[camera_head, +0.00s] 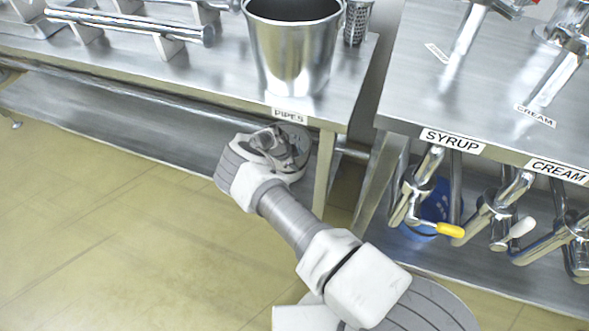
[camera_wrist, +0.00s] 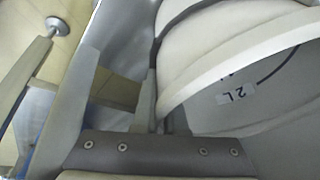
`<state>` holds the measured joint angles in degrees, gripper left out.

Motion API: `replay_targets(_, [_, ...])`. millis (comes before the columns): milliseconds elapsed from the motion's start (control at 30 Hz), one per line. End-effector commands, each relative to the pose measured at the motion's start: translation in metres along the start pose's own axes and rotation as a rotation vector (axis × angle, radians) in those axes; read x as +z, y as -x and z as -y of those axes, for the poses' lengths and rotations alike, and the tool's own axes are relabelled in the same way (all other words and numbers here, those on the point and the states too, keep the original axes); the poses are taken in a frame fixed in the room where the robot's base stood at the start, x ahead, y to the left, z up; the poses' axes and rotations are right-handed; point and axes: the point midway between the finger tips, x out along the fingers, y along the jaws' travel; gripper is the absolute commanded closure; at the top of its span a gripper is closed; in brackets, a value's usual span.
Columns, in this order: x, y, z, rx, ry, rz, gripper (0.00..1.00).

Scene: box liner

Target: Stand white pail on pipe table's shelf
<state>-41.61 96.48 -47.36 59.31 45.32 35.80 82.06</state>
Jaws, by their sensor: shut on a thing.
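The white pail (camera_wrist: 235,50) fills the right of the wrist view, with its pale rim, grey inside and a "2 L" label showing. My gripper (camera_wrist: 160,95) is shut on the pail's wall near the rim. In the head view my gripper (camera_head: 283,148) is at the front edge of the pipe table (camera_head: 215,80), low, near the right front leg. The pail is mostly hidden or hard to separate from my wrist there. The table's lower shelf (camera_head: 130,112) is seen under the top, left of my gripper. Whether the pail touches the shelf cannot be told.
A steel bucket (camera_head: 295,50) and metal pipes (camera_head: 135,25) are on the table top. The right table leg (camera_head: 325,170) is close to my gripper. A syrup and cream counter (camera_head: 470,90) with taps stands at right. The visible shelf at left looks clear.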

Motion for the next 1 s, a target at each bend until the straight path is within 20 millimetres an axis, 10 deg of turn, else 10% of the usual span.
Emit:
replay_targets(467, [0.0037,-0.0113,0.0019,-0.009,-0.003,-0.002,1.0])
replay_targets(633, [0.0045,-0.0131,-0.0007,-0.003,-0.003,-0.001,0.62])
replay_targets(1000, [0.0035,-0.007,0.0,-0.003,-0.002,-0.001,0.61])
